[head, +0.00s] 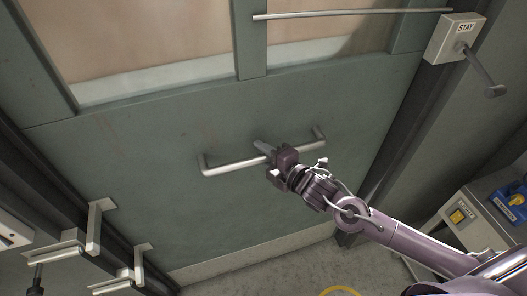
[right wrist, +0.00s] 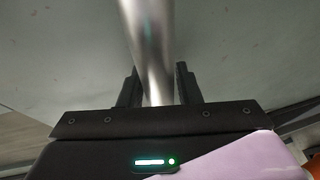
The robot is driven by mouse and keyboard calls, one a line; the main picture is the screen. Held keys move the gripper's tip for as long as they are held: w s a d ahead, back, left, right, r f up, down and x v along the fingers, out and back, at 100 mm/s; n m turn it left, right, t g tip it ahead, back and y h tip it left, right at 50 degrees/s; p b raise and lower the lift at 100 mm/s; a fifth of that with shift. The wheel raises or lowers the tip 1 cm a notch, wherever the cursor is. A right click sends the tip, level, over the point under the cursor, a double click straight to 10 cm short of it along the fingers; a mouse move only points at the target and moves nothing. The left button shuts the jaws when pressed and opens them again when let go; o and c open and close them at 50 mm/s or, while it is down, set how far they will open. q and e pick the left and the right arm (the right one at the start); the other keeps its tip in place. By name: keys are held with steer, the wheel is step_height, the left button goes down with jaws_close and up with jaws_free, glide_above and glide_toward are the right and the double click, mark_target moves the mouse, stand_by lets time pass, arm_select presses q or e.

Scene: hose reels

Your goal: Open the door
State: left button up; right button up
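The grey-green door (head: 130,160) fills the middle of the head view, with window panes in its upper part. A long silver bar handle (head: 232,167) runs slantwise across it. My right gripper (head: 268,150) is at the middle of this handle. In the right wrist view the handle (right wrist: 150,50) passes between the two dark fingers (right wrist: 158,85). The left finger is close to the bar or touching it, and a narrow gap shows at the right finger. The fingers stand around the bar and look not closed on it. My left gripper is not in view.
A grey box marked STAY (head: 455,38) with a lever (head: 482,72) is at the upper right. A thin bar (head: 350,13) crosses the window. Metal brackets (head: 95,228) stick out at the lower left. A cabinet (head: 470,222) with a blue item (head: 512,203) stands at the right.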

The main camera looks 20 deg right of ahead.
jaws_close()
